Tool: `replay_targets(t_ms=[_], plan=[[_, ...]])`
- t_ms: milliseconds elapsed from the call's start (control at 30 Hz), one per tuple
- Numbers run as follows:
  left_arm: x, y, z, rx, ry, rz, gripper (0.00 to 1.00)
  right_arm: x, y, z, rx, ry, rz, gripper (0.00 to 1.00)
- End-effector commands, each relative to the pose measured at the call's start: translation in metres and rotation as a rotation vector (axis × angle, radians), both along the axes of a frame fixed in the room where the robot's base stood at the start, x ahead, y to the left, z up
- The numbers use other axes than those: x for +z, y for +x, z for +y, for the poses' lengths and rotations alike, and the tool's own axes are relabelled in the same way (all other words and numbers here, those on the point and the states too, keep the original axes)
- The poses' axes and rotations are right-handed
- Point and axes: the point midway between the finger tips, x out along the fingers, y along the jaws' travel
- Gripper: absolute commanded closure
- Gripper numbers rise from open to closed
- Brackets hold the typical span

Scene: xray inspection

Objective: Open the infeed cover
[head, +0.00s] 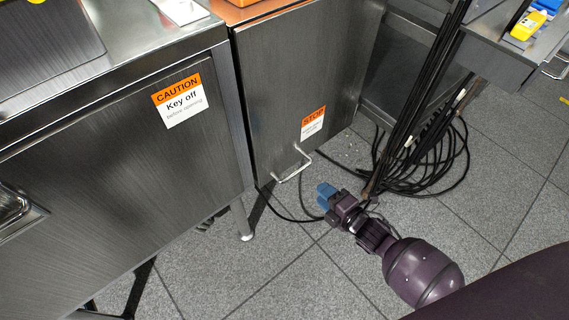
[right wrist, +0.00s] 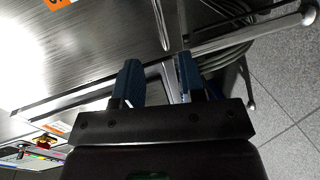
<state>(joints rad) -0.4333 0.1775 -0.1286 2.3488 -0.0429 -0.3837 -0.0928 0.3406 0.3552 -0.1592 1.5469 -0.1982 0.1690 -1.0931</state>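A steel panel (head: 281,95) with an orange STOP label (head: 313,123) and a silver bar handle (head: 292,168) stands in the middle of the head view. It looks closed. To its left is a wider steel panel (head: 110,190) with a "CAUTION Key off before opening" label (head: 180,100). I cannot tell for certain which one is the infeed cover. My right gripper (head: 326,195) is low, just right of the bar handle and apart from it. In the right wrist view its two blue fingers (right wrist: 160,82) stand apart, with metal edges beyond them. My left gripper is not in view.
Black cables (head: 435,155) hang and lie coiled on the floor right of the STOP panel, close to my right arm. A metal leg (head: 242,220) stands left of the gripper. The tiled floor (head: 275,285) in front is clear. A yellow device (head: 528,25) sits at top right.

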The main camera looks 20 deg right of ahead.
Motion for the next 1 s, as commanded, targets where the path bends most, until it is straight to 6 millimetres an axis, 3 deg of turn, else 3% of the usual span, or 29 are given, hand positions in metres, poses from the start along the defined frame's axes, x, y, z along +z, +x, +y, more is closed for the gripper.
replay_targets(t_ms=[33,267,700,1000], plan=[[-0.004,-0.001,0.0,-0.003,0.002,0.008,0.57,-0.009,0.002,0.001,0.012,-0.018,-0.005,0.63],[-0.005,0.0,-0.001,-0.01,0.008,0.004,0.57,-0.01,0.019,0.006,0.026,-0.041,-0.027,0.63],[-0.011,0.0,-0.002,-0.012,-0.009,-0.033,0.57,-0.025,0.077,0.028,0.025,-0.038,-0.023,0.63],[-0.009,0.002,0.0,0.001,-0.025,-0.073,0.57,-0.029,0.103,0.037,0.024,-0.038,-0.023,0.63]])
